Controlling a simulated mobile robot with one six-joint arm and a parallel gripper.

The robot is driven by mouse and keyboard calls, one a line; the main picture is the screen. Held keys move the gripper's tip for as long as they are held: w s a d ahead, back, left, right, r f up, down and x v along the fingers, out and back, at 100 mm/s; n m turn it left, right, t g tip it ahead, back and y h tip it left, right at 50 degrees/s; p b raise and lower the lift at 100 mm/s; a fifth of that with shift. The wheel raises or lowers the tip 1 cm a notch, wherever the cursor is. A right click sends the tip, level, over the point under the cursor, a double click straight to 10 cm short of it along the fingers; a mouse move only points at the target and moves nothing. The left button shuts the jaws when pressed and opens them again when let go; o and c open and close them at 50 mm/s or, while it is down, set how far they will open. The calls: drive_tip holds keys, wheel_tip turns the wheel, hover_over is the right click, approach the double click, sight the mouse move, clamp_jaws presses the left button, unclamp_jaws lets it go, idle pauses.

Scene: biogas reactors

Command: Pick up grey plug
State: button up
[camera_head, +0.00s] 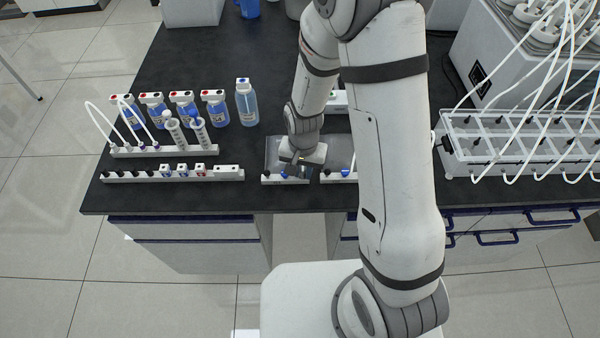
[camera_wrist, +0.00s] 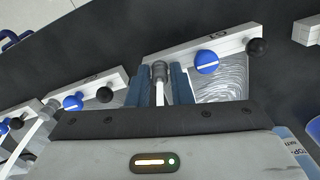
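The grey plug (camera_wrist: 159,71) shows in the wrist view as a small dark grey cap on a pale stem, at the left end of a white bar. My gripper (camera_wrist: 160,80) has its two dark blue fingers on either side of the plug. The fingers are very near the plug, and I cannot tell whether they touch it. In the head view my gripper (camera_head: 292,170) is low over the bench, just behind the white bars. The plug is too small or hidden there to make out.
The white bar (camera_wrist: 205,45) carries a blue knob (camera_wrist: 206,62) and a black ball (camera_wrist: 257,47). Other bars lie to the left. On the black bench (camera_head: 270,80) are blue-labelled bottles (camera_head: 215,108), a rack of small caps (camera_head: 172,173) and a tubing rack (camera_head: 520,140).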

sight(303, 171)
clamp_jaws()
drive_tip(key=shift+r, duration=0.1)
wheel_tip(303, 171, up, 10)
drive_tip(key=b, duration=0.1)
idle(0.5)
idle(0.4)
drive_tip(key=shift+r+p, duration=0.85)
drive_tip(key=shift+r, duration=0.6)
